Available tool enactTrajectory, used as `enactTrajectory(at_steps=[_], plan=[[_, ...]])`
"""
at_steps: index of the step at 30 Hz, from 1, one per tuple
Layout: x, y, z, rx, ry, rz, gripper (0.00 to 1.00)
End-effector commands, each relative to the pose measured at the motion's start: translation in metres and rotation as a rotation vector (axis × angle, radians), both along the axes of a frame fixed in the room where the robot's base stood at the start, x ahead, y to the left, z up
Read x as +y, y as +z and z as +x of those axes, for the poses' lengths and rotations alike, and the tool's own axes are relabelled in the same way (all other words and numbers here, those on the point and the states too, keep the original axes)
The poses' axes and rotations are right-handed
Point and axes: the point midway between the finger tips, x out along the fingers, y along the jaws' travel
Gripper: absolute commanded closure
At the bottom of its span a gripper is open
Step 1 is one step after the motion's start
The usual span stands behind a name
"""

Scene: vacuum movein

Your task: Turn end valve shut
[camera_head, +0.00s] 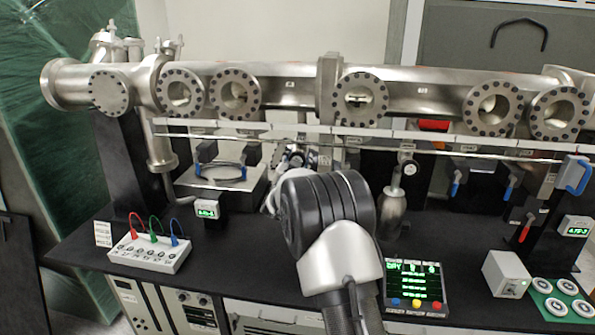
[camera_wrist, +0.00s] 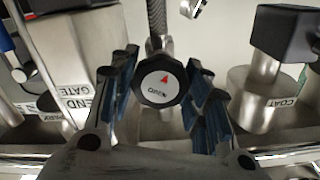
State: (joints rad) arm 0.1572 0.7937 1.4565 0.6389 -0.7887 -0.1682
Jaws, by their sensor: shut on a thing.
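A black, many-sided valve knob (camera_wrist: 161,82) with a white face and a red arrow is in the middle of the wrist view. The arrow points up and slightly right; the small lettering below it is hard to read. My gripper (camera_wrist: 164,88) has its blue-padded fingers on both sides of the knob and is shut on it. A metal block with an END GATE label (camera_wrist: 86,100) stands just left of the fingers.
A long flanged steel pipe (camera_head: 290,92) runs across the back above a thin rail. Another black valve knob (camera_head: 410,168) is right of my wrist. A socket box with coloured leads (camera_head: 148,252) and a green-lettered display (camera_head: 414,286) stand on the black bench.

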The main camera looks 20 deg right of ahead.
Motion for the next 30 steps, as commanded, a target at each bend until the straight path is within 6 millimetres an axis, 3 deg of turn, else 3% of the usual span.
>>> enactTrajectory(at_steps=[30], plan=[[-0.0010,-0.0014,-0.0005,-0.543,0.000,0.802,0.80]])
